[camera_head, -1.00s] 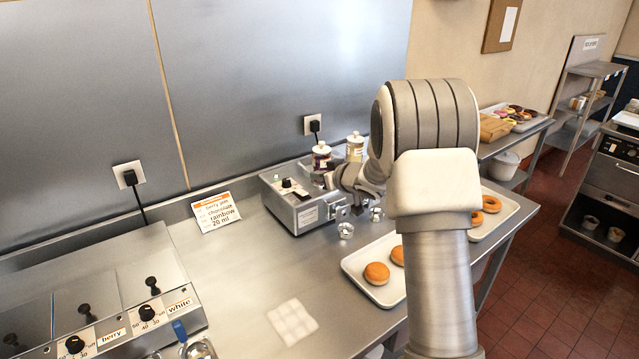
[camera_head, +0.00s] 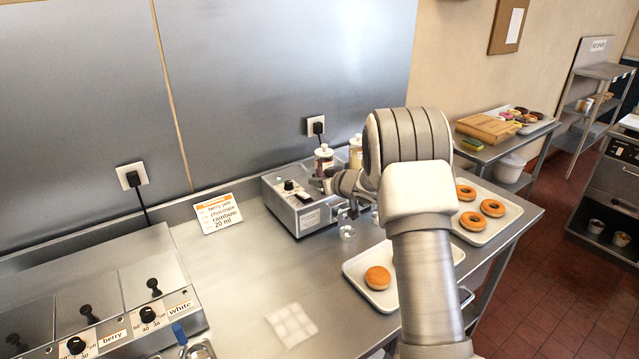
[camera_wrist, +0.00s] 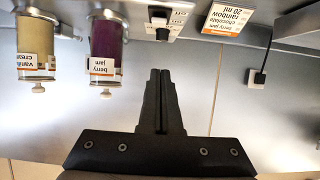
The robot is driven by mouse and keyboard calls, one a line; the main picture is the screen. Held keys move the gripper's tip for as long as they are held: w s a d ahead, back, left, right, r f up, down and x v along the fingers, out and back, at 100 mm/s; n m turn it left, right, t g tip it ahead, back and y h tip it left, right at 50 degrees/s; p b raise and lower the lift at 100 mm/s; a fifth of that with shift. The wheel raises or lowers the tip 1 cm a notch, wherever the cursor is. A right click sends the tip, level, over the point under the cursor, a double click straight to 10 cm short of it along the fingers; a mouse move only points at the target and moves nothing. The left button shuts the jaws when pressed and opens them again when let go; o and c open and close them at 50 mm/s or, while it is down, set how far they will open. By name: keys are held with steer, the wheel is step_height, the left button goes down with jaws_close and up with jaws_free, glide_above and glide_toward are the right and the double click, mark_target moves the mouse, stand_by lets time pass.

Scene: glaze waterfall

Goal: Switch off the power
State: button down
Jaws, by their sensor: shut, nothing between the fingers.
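The filling machine (camera_head: 298,204) is a metal box on the counter, with a black knob (camera_head: 289,185) on its sloping top. A dark rectangular part (camera_head: 303,197) sits beside the knob; I cannot tell its switch position. My gripper (camera_head: 331,184) is at the machine's right side, partly hidden by my wrist. In the wrist view, which is upside down, my gripper (camera_wrist: 160,73) is shut and empty, its fingers pointing toward the machine's knob (camera_wrist: 158,19). The fingertips appear apart from the knob. The berry jam jar (camera_wrist: 107,45) and vanilla cream jar (camera_wrist: 36,45) stand to one side.
Black plugs sit in two wall sockets, one behind the machine (camera_head: 317,127) and one at left (camera_head: 132,178). An order card (camera_head: 217,213) stands left of the machine. A doughnut tray (camera_head: 362,298) and small metal cups (camera_head: 347,231) are near my arm. The glaze unit (camera_head: 95,310) is at front left.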

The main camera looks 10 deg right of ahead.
glide_above(303, 195)
steer(key=s, duration=0.3)
steer(key=shift+w+d+f+p, duration=0.1)
steer(key=shift+d+f+p, duration=0.1)
steer(key=shift+f, duration=0.4)
steer(key=shift+w+d+f+p, duration=0.1)
steer(key=shift+d+f+p, duration=0.1)
steer(key=shift+f, duration=0.35)
step_height(303, 195, down, 2)
steer(key=shift+f, duration=0.2)
steer(key=shift+s+f, duration=0.15)
steer(key=shift+f, duration=0.7)
steer(key=shift+f, duration=0.1)
